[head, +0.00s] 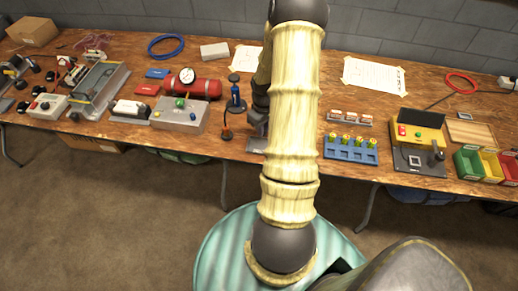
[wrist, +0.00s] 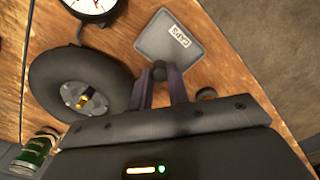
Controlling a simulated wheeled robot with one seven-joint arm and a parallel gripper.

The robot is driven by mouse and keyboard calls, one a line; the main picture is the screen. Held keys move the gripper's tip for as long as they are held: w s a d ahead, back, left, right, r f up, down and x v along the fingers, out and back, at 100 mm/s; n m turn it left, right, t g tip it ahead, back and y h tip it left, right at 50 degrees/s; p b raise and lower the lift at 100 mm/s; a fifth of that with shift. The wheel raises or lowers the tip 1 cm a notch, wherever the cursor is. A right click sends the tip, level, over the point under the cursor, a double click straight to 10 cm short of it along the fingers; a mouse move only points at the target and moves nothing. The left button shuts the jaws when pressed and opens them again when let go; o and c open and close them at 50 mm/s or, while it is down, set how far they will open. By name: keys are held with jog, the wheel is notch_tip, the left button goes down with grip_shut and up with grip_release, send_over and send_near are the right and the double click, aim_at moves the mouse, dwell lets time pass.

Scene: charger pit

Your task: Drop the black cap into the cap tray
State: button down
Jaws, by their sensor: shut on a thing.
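In the wrist view, my gripper (wrist: 159,76) is shut on the small black cap (wrist: 159,69), held between its fingertips. The grey square cap tray (wrist: 158,37), with a white CAPS label, lies on the table just beyond the fingertips. The cap overlaps the tray's near edge in this view; its height above the tray cannot be judged. The tray's visible floor looks empty. In the head view, my gripper (head: 258,124) is dark and mostly hidden behind my pale arm, near the table's front edge.
A black tyre with a metal hub (wrist: 85,90) lies close left of my fingers. A gauge (wrist: 92,5) and a green can (wrist: 35,150) are further out. A small round dark object (wrist: 207,94) is right of the fingers. The table edge runs close to the tray's right.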

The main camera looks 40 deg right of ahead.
jog(key=c, duration=1.3)
grip_release()
jog(key=shift+o, duration=0.2)
notch_tip(320, 180, up, 17)
jog(key=shift+r+p, duration=0.2)
jog(key=shift+p, duration=0.1)
jog(key=s+a+r+t+p, duration=0.1)
jog(key=s+a, duration=0.1)
jog(key=a, duration=0.6)
jog(key=s+a+r+p, duration=0.1)
jog(key=s+a+r, duration=0.1)
jog(key=a, duration=0.7)
jog(key=s+a+r+t+p, duration=0.1)
jog(key=s+a+r, duration=0.1)
jog(key=a, duration=0.7)
jog(key=shift+s+m+t, duration=0.3)
jog(key=shift+s+m, duration=0.1)
jog(key=shift+s, duration=0.25)
jog(key=shift+d, duration=0.1)
